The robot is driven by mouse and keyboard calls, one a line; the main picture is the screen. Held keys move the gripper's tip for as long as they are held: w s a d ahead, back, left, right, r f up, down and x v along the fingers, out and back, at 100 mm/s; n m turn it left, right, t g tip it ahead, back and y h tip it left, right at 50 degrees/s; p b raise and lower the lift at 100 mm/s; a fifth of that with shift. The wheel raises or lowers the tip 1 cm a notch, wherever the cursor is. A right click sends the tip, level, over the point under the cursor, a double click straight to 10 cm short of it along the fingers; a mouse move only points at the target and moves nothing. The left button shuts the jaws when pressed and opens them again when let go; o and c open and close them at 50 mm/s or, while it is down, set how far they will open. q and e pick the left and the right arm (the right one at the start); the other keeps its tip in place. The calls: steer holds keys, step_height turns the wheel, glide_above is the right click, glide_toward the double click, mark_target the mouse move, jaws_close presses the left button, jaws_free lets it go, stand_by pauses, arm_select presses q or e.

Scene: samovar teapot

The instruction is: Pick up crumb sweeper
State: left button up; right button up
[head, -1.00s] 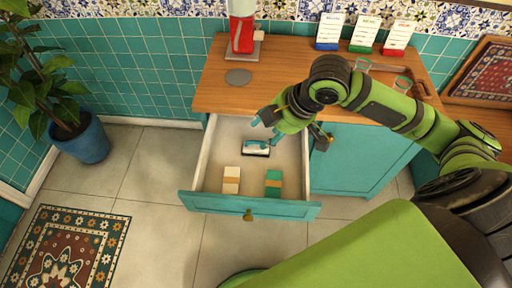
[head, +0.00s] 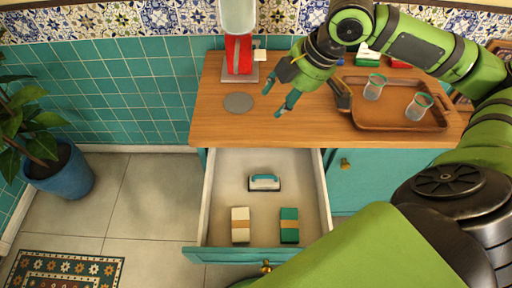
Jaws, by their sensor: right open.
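The crumb sweeper (head: 264,184), a small white and dark block with a teal handle, lies in the open drawer (head: 206,200) towards its back. My right gripper (head: 274,101) is open and empty. It appears above the wooden countertop, higher up and apart from the sweeper. My left gripper is out of view.
A cream banded pack (head: 240,225) and a green banded pack (head: 289,226) lie at the drawer's front. On the counter (head: 215,122) are a red dispenser (head: 238,55), a grey disc (head: 238,102) and a brown tray (head: 385,124) with two glasses. Several cards stand behind my arm.

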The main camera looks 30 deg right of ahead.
step_height(320, 180, down, 14)
steer(key=s+b, duration=0.1)
steer(key=b, duration=1.1)
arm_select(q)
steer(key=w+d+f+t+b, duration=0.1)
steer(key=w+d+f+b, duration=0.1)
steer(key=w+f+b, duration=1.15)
arm_select(e)
steer(key=b, duration=0.2)
glide_toward(265, 176)
steer(key=f, duration=0.1)
steer(key=shift+w+a+f, duration=0.45)
steer(key=shift+f, duration=0.2)
steer(key=shift+d+b+x, duration=0.2)
steer(key=shift+b+x, duration=0.45)
steer(key=shift+x, duration=0.6)
steer(key=x, duration=0.1)
steer(key=b+x, duration=0.1)
steer(key=x, duration=0.2)
steer(key=shift+w+d+f+b, duration=0.1)
steer(key=shift+d+f+b, duration=0.2)
steer(key=shift+d+b, duration=0.05)
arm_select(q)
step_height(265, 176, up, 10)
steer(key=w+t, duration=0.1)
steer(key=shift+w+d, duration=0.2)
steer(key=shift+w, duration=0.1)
arm_select(e)
jaws_close()
